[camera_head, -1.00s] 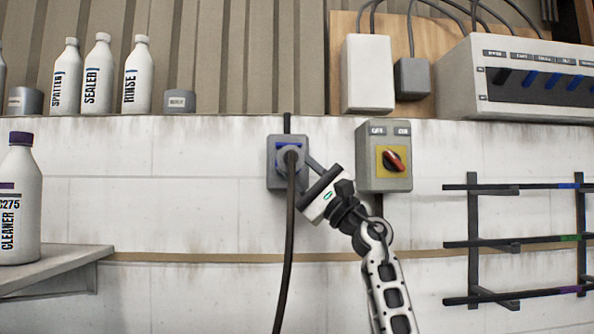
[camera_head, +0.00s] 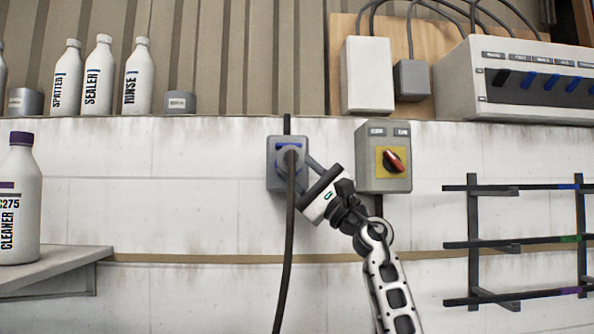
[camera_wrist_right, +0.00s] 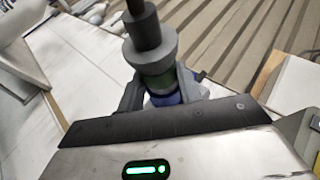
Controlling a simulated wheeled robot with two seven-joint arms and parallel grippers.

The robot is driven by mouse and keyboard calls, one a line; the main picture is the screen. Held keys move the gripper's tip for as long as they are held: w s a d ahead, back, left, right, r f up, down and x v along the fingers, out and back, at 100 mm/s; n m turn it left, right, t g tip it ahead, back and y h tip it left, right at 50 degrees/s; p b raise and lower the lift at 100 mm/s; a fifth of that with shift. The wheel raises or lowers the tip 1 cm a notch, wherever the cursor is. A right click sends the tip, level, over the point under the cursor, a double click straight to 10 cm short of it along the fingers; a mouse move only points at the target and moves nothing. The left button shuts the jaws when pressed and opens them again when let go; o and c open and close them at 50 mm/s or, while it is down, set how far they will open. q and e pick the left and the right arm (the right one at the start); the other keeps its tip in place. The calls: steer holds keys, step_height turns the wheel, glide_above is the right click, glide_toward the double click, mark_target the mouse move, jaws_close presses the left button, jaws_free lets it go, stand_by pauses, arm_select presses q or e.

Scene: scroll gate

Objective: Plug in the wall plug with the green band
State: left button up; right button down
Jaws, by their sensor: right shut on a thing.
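The grey plug (camera_head: 290,157) is at the grey wall socket (camera_head: 273,176), its dark cable hanging down in front. In the right wrist view the plug (camera_wrist_right: 150,48) shows a dark green band, with blue socket trim (camera_wrist_right: 163,99) just beyond it. Plug and socket look in line and touching or nearly so; I cannot tell how deep the plug sits. My right gripper (camera_head: 303,171) reaches in from the lower right, its fingers shut on the plug; they also show in the right wrist view (camera_wrist_right: 158,84). My left gripper is not in view.
A switch box (camera_head: 384,157) with a red knob is close right of the socket. A rack (camera_head: 473,240) with colour-marked bars stands farther right. Bottles (camera_head: 98,80) line the ledge above, and a cleaner bottle (camera_head: 20,205) stands on a shelf at left.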

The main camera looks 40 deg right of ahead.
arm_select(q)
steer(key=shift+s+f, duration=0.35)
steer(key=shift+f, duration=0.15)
arm_select(e)
steer(key=shift+w+d, duration=0.15)
steer(key=shift+w, duration=0.05)
steer(key=c, duration=0.8)
jaws_free()
steer(key=shift+o, duration=0.4)
steer(key=o, duration=0.5)
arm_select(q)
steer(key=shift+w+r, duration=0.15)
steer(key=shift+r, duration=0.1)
